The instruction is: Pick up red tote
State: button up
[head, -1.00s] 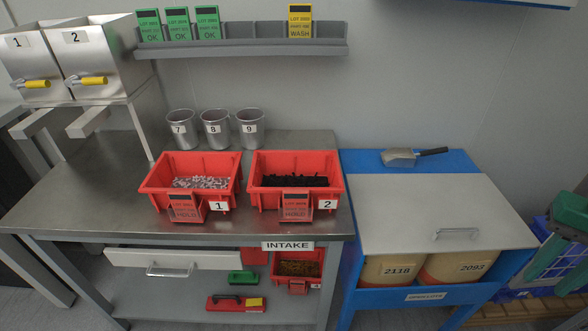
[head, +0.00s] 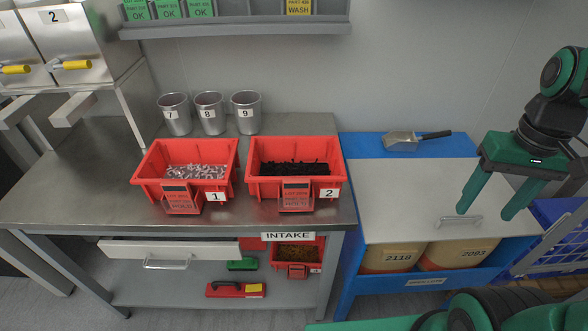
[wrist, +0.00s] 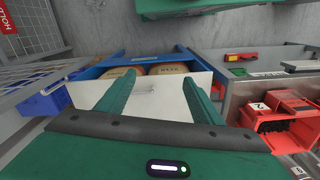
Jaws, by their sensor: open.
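Two red totes stand side by side on the steel bench in the head view. Tote 1 (head: 147,186) is on the left and holds small pale metallic parts. Tote 2 (head: 334,180) is on the right and holds dark parts; it also shows at the right of the wrist view (wrist: 262,126). Each has a red HOLD tag on its front. A third red tote (head: 293,270) with brownish contents sits on the shelf below. My gripper (head: 485,212) is open and empty, above the pale lid of the blue bin stand, to the right of the totes.
Three metal cups (head: 209,115) stand behind the totes. A scoop (head: 402,141) lies on the blue stand (head: 355,147). A wall shelf (head: 240,27) holds green and yellow tags. A white drawer (head: 165,254) sits under the bench (head: 90,190). A blue basket (head: 560,240) is at right.

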jog(key=w+a+n, duration=0.6)
jog(key=w+a, duration=0.1)
jog(key=w, duration=0.1)
jog(key=n+y, duration=0.1)
jog(key=n, duration=1.3)
send_near(296, 178)
notch_tip(296, 178, down, 5)
jog(key=shift+d+f, duration=0.1)
jog(key=shift+f, duration=0.15)
jog(key=shift+n, duration=0.3)
jog(key=f, duration=0.2)
jog(key=a+f, duration=0.1)
jog(key=f, duration=0.1)
jog(key=shift+f, duration=0.1)
jog(key=shift+w+a+f, duration=0.1)
jog(key=shift+f, duration=1.5)
jog(key=shift+w+a+f, duration=0.1)
jog(key=shift+a+f, duration=0.05)
jog(key=shift+f, duration=1.45)
jog(key=shift+c, duration=0.4)
grip_shut()
